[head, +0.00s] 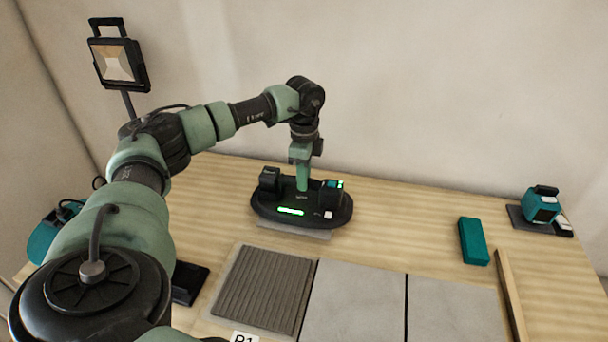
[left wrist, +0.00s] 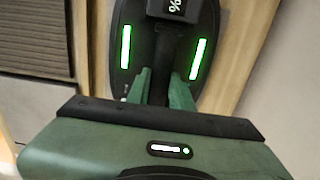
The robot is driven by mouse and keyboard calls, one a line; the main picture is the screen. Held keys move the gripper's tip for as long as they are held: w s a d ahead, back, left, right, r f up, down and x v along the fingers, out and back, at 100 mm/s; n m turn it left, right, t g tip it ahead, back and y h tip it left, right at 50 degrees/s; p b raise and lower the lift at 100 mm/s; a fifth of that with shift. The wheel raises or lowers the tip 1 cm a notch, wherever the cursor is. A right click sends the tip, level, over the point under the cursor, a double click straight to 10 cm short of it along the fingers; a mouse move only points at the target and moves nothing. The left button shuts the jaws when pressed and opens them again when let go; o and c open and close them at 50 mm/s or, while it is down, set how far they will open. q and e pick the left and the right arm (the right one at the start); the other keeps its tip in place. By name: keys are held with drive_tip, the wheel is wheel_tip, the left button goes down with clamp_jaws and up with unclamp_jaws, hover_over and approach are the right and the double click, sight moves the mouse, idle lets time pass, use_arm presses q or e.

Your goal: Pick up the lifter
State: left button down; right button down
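The lifter (head: 268,212) is a black oval device with a lit green bar and two raised black parts on top. It stands at the back middle of the table, over a thin pale slab. My left gripper (head: 302,181) points straight down at its middle. In the left wrist view, the lifter (left wrist: 208,28) shows two green light strips and a small display with a percent sign. The green fingers of my left gripper (left wrist: 162,80) lie close against both sides of its black handle and look shut on it. I see no clear gap under the lifter. My right gripper is out of view.
A ribbed grey adhesive bed (head: 262,288) and pale tiles (head: 355,298) lie at the front. A teal block (head: 473,241) and a wooden strip (head: 511,295) lie to the right. A teal device (head: 541,205) stands at far right. A lamp (head: 118,62) stands at back left.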

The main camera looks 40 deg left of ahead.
use_arm(q)
drive_tip(key=shift+w+r, duration=0.1)
drive_tip(key=shift+w, duration=0.05)
drive_tip(key=shift+a+r, duration=0.1)
drive_tip(key=shift+r, duration=0.1)
wheel_tip(320, 180, up, 27)
drive_tip(key=p, duration=0.7)
drive_tip(key=shift+p, duration=0.3)
idle(0.8)
